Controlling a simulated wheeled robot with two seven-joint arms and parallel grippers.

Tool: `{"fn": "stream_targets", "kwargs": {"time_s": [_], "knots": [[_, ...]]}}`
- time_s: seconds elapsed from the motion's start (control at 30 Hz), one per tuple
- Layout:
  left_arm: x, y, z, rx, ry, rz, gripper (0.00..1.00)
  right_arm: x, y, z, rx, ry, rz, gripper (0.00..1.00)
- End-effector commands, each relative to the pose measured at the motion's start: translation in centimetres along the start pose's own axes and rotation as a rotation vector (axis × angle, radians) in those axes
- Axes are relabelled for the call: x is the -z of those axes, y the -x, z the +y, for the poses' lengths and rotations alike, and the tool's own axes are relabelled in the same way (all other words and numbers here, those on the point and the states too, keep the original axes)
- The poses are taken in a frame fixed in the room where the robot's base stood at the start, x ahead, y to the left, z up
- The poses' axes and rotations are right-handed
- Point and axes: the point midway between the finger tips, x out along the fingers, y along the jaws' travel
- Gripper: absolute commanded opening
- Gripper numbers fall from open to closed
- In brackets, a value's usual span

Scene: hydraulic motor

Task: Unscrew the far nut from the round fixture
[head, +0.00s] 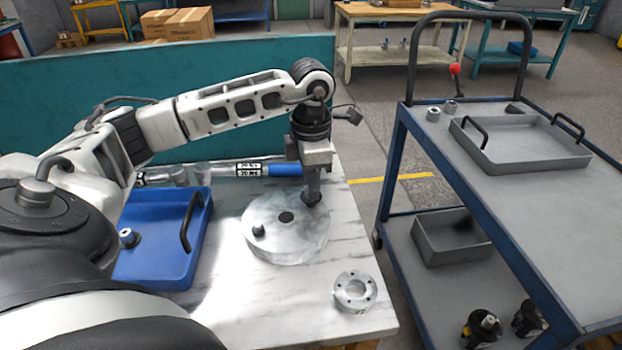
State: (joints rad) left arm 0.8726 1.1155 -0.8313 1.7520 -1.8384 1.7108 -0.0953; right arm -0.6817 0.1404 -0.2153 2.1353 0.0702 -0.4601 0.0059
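The round fixture (280,248) is a pale grey disc lying on the marble-topped table, with a dark hole in its middle. One small nut (258,231) stands on its near left part. My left gripper (312,197) points straight down at the far right part of the disc. Its fingers show as one narrow column, and dark tips are at the disc's surface. The far nut is not distinguishable there; the fingertips hide that spot. Whether the fingers are shut on it cannot be told. My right gripper is not in view.
A blue tray (150,268) with a black handle holds a small nut (128,238) left of the fixture. A flanged metal ring (355,291) lies at the table's front right. A blue-framed cart (540,230) with a grey tray (520,160) stands to the right.

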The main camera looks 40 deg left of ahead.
Motion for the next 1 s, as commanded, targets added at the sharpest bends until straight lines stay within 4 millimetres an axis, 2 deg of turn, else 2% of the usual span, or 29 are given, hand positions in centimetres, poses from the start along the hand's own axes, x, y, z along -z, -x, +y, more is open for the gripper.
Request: {"fn": "stream_targets", "kwargs": {"time_s": [0.1,0.13,0.2,0.23,0.47,0.8,1.0], "knots": [[-0.01,-0.02,0.00,0.000,0.000,0.000,0.31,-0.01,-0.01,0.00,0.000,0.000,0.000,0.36],[-0.01,-0.02,0.00,0.000,0.001,0.000,0.25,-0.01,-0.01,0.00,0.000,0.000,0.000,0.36],[-0.01,-0.02,0.00,0.000,0.001,0.000,0.06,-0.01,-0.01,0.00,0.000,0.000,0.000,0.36],[-0.01,-0.03,0.00,0.000,0.001,0.000,0.00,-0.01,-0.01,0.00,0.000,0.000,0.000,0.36],[-0.01,0.02,0.00,0.000,0.028,0.000,0.00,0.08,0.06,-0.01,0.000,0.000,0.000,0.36],[0.00,0.14,0.01,0.001,0.473,0.000,0.00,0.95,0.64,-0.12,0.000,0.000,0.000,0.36],[-0.01,0.06,0.02,0.000,0.505,0.000,0.00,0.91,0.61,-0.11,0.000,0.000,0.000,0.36]]}}
